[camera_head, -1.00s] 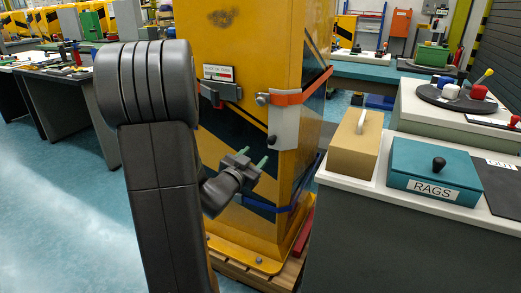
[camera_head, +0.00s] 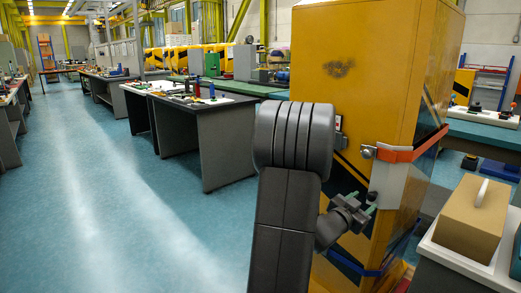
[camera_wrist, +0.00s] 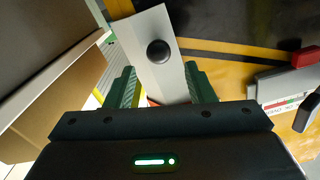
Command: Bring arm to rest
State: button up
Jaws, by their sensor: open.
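My gripper (camera_head: 357,205) is in front of the yellow cabinet (camera_head: 352,75) with black stripes, low on its near face. In the wrist view my gripper (camera_wrist: 165,92) shows two green fingers apart, with nothing held between them. A pale grey metal plate with a round black knob (camera_wrist: 159,51) is beyond the fingers; I cannot tell whether they touch it. An orange band (camera_head: 408,153) wraps the cabinet corner above a grey bracket. A blue band (camera_head: 362,268) runs lower down. My arm hides part of the cabinet's left side.
A tan box with a white handle (camera_head: 472,218) stands on the counter at the right. Grey workbenches with tools (camera_head: 190,128) stand behind at left. The blue floor (camera_head: 110,215) at left is open. A small labelled panel (camera_wrist: 283,92) with a red part is at right in the wrist view.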

aim_at(370, 198)
jog(key=x, duration=0.6)
jog(key=shift+w+d, duration=0.15)
jog(key=shift+d, duration=0.05)
jog(key=shift+a+f+b, duration=0.1)
jog(key=shift+f+b, duration=0.25)
jog(key=shift+b, duration=0.1)
jog(key=shift+r, duration=0.1)
